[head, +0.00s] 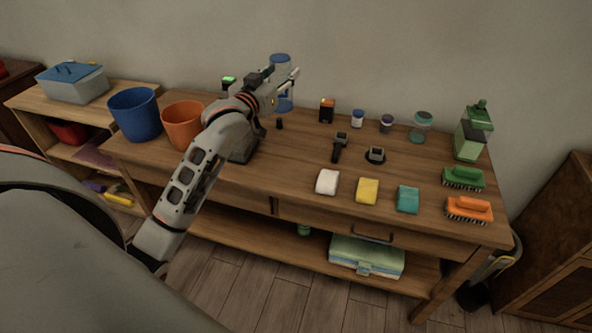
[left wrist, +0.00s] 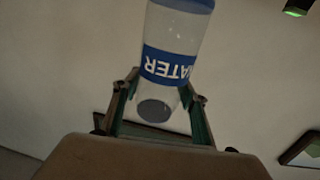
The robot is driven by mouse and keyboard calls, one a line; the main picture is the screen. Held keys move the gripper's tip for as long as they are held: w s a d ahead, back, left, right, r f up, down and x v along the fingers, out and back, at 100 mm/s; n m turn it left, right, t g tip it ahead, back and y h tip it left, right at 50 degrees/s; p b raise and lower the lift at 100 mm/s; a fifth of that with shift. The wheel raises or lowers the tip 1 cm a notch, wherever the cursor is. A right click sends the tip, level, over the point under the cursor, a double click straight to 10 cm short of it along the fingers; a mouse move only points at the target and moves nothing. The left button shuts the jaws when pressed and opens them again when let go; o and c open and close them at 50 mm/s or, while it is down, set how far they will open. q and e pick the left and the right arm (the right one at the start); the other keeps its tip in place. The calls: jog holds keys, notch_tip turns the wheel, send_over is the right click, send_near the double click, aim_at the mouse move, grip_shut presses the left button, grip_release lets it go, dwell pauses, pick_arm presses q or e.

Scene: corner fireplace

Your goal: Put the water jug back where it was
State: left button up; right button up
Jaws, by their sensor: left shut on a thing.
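The water jug (head: 281,62) is a clear bottle with a blue lid and a blue band, at the back of the wooden table near the wall. My left gripper (head: 284,84) is in front of it and partly hides it. In the left wrist view the jug (left wrist: 170,66) shows its "WATER" label upside down, and my left gripper (left wrist: 160,105) has a finger on each side, shut on it. I cannot tell whether the jug's base touches the table. My right gripper is not in view.
The table (head: 300,150) holds an orange bucket (head: 183,127) and a blue bucket (head: 135,115) at left. Bare wood lies right of the arm.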

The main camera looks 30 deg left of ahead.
pick_arm(q)
jog(key=shift+d+f, duration=0.1)
jog(key=shift+f, duration=0.05)
notch_tip(320, 180, down, 20)
jog(key=b, duration=0.5)
jog(key=shift+w+f, duration=0.15)
jog(key=o, duration=1.3)
jog(key=shift+c, duration=0.2)
